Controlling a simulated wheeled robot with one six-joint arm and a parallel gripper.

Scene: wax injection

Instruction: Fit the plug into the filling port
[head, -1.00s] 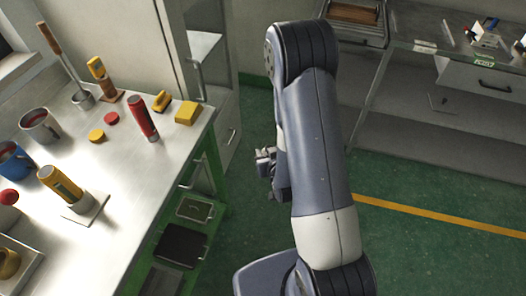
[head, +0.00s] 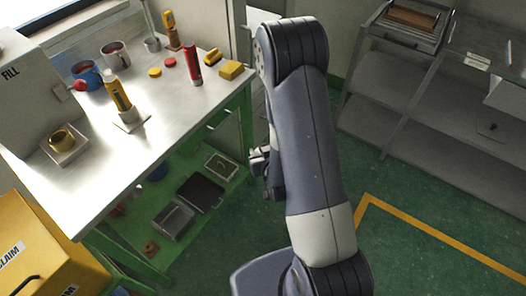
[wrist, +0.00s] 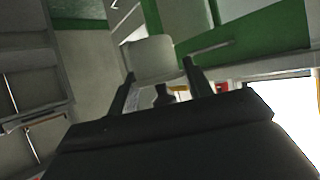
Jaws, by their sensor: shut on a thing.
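My gripper (wrist: 158,72) is shut on a pale grey, rounded block, likely the plug (wrist: 152,58), which shows between and beyond the two dark fingers in the wrist view. In the head view my gripper (head: 260,163) is at the middle, right of the workbench and below its top, partly behind my arm. The held piece is too small to make out there. A pale housing marked FILL (head: 12,76) stands at the far left of the bench. A red rounded part shows beside it (head: 79,86). I cannot make out the filling port's opening.
The metal workbench (head: 150,150) holds mugs, a yellow tube (head: 117,95), a red tube (head: 193,65), a yellow block (head: 231,70) and a tray with a yellow cup (head: 64,147). A yellow bin (head: 35,240) stands front left. Shelving (head: 440,130) stands right. Green floor between is open.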

